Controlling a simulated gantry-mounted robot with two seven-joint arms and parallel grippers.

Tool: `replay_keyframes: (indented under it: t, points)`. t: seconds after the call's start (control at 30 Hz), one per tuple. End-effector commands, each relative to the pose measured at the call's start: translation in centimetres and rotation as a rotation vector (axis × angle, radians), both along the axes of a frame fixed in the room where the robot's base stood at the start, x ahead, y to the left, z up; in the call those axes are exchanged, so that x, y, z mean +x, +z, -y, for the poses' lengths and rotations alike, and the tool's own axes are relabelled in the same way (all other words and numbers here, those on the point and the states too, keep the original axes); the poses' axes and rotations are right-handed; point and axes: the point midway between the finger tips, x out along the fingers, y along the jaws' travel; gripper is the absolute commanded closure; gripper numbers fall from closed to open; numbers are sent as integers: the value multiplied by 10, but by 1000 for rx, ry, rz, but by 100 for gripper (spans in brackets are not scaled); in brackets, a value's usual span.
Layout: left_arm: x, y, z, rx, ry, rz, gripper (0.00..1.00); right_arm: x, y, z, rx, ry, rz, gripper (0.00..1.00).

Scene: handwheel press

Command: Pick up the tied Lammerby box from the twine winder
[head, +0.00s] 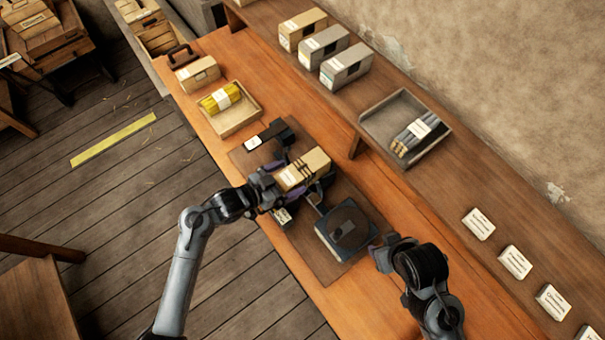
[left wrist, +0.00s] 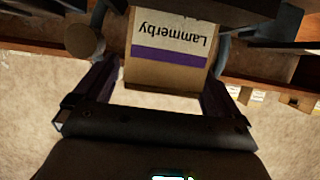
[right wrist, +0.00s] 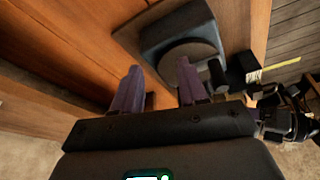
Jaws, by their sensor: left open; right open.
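My left gripper (head: 281,181) is open at the box's near left end. Its fingers lie on either side of the box in the left wrist view; I cannot tell whether they touch it. My right gripper (head: 382,246) is open and empty beside the winder's base, which also shows in the right wrist view (right wrist: 170,30).
A dark mat (head: 305,252) lies under the winder on the wooden bench. A tray with a yellow bundle (head: 221,98) and a small carton (head: 198,74) stand at the back left. The raised shelf holds several cartons, a grey tray (head: 437,120) and white label stacks (head: 478,224).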

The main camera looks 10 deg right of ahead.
Motion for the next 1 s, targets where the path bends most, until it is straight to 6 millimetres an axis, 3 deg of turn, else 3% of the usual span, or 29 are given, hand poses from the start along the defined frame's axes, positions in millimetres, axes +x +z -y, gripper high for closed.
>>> replay_keyframes:
  t: [0.33,0.83,1.0]
  points:
    - [3,-3,6,1,0,0,2,0,0,1,-3,1,-1,57]
    - [3,-3,5,0,0,0,77,0,-1,3,-12,8,0,57]
    - [4,-2,6,-1,0,2,77,0,-1,2,-9,5,-1,57]
